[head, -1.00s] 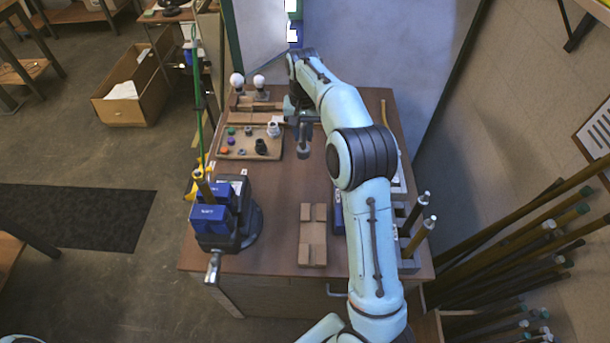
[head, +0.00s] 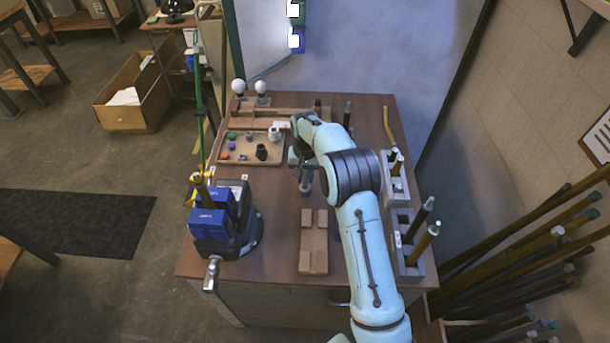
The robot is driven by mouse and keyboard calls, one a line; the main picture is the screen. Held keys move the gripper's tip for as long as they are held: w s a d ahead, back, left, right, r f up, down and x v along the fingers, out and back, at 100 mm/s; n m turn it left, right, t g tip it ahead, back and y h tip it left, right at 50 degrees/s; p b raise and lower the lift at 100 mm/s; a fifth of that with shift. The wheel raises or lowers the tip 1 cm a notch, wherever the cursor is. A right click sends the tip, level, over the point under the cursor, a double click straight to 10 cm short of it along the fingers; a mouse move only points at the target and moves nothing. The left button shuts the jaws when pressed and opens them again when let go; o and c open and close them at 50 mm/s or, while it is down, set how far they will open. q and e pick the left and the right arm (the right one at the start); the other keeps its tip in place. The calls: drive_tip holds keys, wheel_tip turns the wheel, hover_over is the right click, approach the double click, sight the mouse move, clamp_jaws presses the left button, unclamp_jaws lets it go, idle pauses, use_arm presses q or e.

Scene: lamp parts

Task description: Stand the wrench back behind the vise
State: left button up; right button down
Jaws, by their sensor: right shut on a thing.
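The vise (head: 222,222), with blue jaws, stands at the left front edge of the table (head: 272,250). A brass-coloured rod stands upright in or by its jaws. My right gripper (head: 304,178) is over the middle of the table, to the right of and beyond the vise. It is shut on a small grey piece, taken to be the wrench (head: 306,187), of which only a short end shows below the fingers. The rest is hidden by the gripper and arm. My left gripper is out of view.
A wooden block (head: 313,243) lies right of the vise. A tray of small parts (head: 250,157) sits behind the vise. Grey holders with upright rods (head: 411,257) line the right edge. Two bulbs (head: 238,87) stand at the back left. Bare tabletop lies between vise and block.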

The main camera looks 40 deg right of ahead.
drive_tip(key=shift+w, duration=0.1)
drive_tip(key=shift+f, duration=0.1)
drive_tip(key=c, duration=0.9)
unclamp_jaws()
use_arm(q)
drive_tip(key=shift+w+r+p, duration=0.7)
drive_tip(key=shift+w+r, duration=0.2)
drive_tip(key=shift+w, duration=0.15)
use_arm(e)
wheel_tip(320, 180, up, 12)
drive_tip(key=shift+r, duration=0.15)
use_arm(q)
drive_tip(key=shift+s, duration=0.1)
